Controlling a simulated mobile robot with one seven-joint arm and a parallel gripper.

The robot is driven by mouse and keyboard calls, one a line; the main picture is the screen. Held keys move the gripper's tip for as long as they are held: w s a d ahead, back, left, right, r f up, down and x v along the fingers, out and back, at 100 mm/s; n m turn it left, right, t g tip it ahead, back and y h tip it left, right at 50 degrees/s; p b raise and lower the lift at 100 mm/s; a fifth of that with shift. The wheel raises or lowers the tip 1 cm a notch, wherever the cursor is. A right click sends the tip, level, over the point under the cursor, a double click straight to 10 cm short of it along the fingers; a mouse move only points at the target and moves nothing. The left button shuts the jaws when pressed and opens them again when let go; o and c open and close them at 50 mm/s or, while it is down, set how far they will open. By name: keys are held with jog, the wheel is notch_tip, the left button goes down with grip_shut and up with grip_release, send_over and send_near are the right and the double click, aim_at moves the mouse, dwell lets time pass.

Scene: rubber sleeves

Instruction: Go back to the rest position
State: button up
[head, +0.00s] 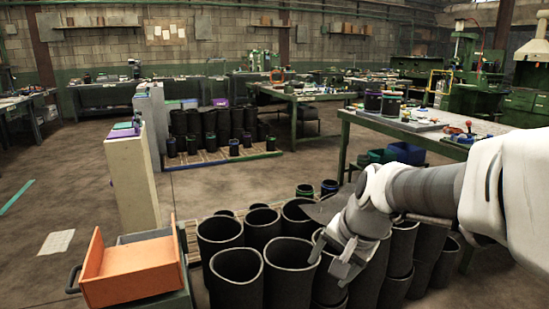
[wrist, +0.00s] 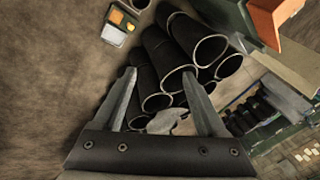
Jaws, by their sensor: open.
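My gripper (head: 329,260) is at the lower middle of the head view, in front of and over a cluster of black rubber sleeves (head: 290,262). Its two fingers are spread apart and hold nothing that I can make out. In the wrist view the gripper (wrist: 159,74) shows both fingers wide apart, with several black sleeves (wrist: 175,40) beyond and between them. A small grey shape (wrist: 168,122) shows between the finger bases; I cannot tell what it is. My arm hides part of the sleeve cluster on the right.
An orange tray (head: 132,268) sits at the lower left beside the sleeves. A beige post (head: 132,185) stands behind it. A green workbench (head: 415,132) with two black sleeves on top is behind my arm. More sleeves (head: 215,130) stand on a pallet farther back. The left floor is mostly open.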

jog(key=s+d+r+n+t+h, duration=0.15)
jog(key=s+n, duration=0.25)
jog(key=s, duration=0.4)
jog(key=s+d+r+n+g+h, duration=0.1)
jog(key=s+d+r+n, duration=0.15)
jog(key=s, duration=0.65)
notch_tip(320, 180, up, 21)
jog(key=p, duration=2.2)
jog(key=shift+w+a+n, duration=0.25)
jog(key=shift+a+n, duration=0.05)
jog(key=shift+n, duration=0.05)
jog(key=shift+f+t, duration=0.1)
jog(key=shift+t, duration=0.15)
